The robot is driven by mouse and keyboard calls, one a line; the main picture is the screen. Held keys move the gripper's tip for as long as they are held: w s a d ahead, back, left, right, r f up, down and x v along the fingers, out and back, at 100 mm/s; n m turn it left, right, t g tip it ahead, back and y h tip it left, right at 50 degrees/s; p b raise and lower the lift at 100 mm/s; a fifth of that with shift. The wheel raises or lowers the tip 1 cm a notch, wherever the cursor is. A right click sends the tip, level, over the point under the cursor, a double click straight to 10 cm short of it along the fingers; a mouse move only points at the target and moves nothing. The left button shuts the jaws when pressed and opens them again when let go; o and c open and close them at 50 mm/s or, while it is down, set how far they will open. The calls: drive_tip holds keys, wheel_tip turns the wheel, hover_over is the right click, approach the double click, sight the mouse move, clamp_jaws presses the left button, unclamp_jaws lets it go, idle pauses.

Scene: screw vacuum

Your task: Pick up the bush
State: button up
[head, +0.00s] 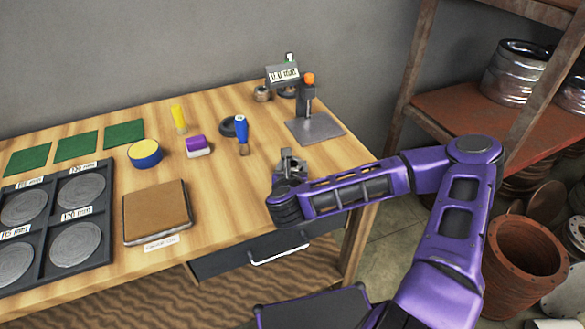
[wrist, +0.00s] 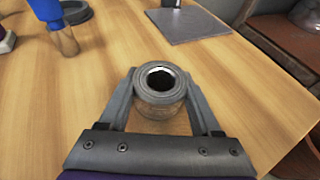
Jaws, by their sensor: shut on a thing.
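The bush (wrist: 160,99) is a grey metal ring with a dark central hole, held upright between the fingers in the wrist view. My gripper (wrist: 162,84) is shut on it, with one finger on each side. In the head view, my gripper (head: 289,160) is over the right part of the wooden table, in front of the press. The bush is small there and partly hidden by the fingers. I cannot tell whether its underside touches the table.
The press (head: 308,105) with its grey base plate stands behind my gripper. A blue-handled brush (head: 241,131) and a dark ring (head: 228,127) are to the left. A brown pad (head: 157,211) and black tray (head: 55,225) lie further left. Bare table surrounds my gripper.

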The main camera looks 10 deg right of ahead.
clamp_jaws()
